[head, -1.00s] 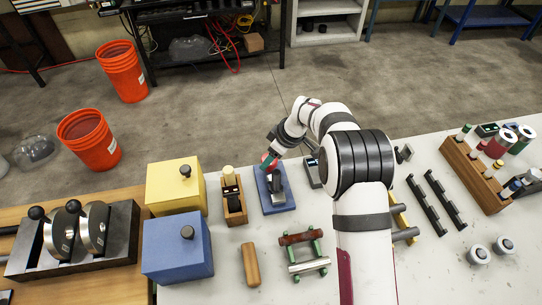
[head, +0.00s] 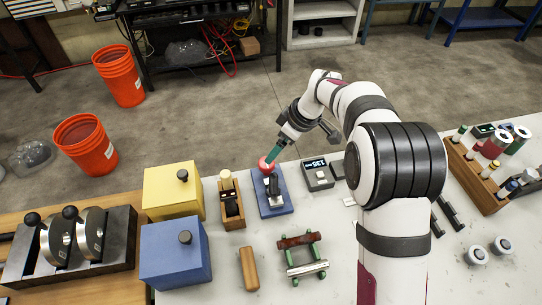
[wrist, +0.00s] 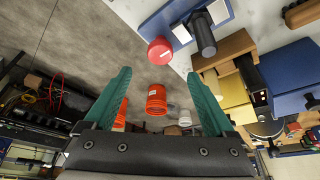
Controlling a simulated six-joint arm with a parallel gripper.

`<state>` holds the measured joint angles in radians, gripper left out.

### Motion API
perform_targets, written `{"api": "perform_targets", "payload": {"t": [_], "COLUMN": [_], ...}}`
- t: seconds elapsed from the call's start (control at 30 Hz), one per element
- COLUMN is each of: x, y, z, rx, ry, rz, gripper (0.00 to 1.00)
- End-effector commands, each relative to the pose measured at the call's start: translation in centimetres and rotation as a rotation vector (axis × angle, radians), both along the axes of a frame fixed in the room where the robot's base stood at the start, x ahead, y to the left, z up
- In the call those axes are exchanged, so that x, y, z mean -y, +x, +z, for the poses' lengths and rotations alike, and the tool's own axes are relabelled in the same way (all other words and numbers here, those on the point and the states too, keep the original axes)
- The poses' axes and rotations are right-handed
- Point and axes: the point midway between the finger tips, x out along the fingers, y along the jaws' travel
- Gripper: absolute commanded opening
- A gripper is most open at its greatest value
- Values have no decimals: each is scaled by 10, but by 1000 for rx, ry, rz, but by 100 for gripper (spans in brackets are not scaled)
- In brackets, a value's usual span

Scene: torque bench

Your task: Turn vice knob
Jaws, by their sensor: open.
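The vice has a blue base (head: 285,207) on the white bench, with a dark and light metal body on top. Its round red knob (head: 265,163) sits on its far side, towards the bench edge. In the wrist view the knob (wrist: 160,50) shows just past the fingertips, roughly centred between them, beside the blue base (wrist: 163,27). My gripper (head: 273,157) has teal fingers and is at the knob in the head view. In the wrist view my gripper (wrist: 160,74) is open with nothing between its fingers. Whether a finger touches the knob I cannot tell.
A wooden block plane (head: 232,208) stands left of the vice, and a small display unit (head: 318,175) stands right. Yellow (head: 172,193) and blue (head: 176,258) boxes stand further left. A rack with rods (head: 303,256) lies in front. Beyond the bench edge is open floor.

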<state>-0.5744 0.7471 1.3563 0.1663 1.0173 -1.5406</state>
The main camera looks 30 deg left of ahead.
Motion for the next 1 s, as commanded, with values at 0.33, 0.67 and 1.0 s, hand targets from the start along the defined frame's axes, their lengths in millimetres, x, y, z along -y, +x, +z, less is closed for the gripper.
{"api": "perform_targets", "payload": {"t": [0.33,0.67,1.0], "x": [25,26,142], "y": [0,0,-47], "z": [60,62,111], "rx": [0,-1,-179], "ry": [-1,-1,-65], "rz": [-1,0,-554], "gripper": [89,89,89]}}
